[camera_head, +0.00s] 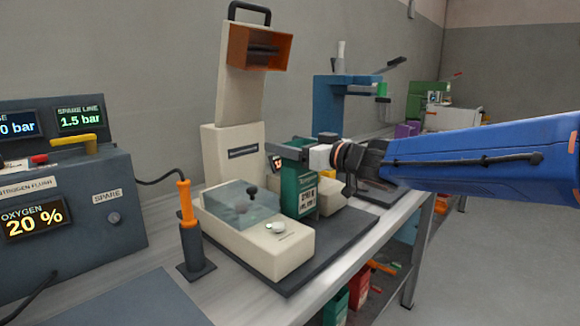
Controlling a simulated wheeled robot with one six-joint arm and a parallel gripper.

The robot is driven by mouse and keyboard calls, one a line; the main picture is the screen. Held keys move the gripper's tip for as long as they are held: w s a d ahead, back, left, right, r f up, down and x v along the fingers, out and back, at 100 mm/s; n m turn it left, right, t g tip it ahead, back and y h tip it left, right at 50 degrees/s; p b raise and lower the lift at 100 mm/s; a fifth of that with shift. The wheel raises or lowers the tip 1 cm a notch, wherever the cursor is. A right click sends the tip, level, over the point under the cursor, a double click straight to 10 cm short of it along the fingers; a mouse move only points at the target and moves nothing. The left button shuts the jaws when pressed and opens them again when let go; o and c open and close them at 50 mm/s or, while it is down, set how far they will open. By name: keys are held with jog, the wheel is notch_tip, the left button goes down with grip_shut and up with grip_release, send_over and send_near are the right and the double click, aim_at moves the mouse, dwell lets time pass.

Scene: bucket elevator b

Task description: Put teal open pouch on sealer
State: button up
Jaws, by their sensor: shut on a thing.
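A teal pouch (298,194) with a pale printed label hangs upright near the middle of the view. My gripper (293,153) comes in from the right and is shut on the pouch's upper part. The pouch's bottom is close to a low cream unit with a clear cover (258,245) on a dark mat; I cannot tell whether they touch. A tall cream machine (238,95) with an orange head stands behind, to the left of the pouch. No visible label says which machine is the sealer.
A dark panel box (73,235) with lit displays stands left. An orange-handled tool (188,212) stands in a holder beside the cream unit. A blue machine (335,105) is farther back. Red and green containers (337,306) sit below the bench; floor at right is clear.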

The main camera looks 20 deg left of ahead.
aim_at(300, 179)
jog(key=shift+f, duration=2.1)
jog(key=o, duration=0.8)
jog(key=shift+s+d, duration=0.15)
jog(key=shift+d, duration=0.3)
jog(key=v, duration=1.1)
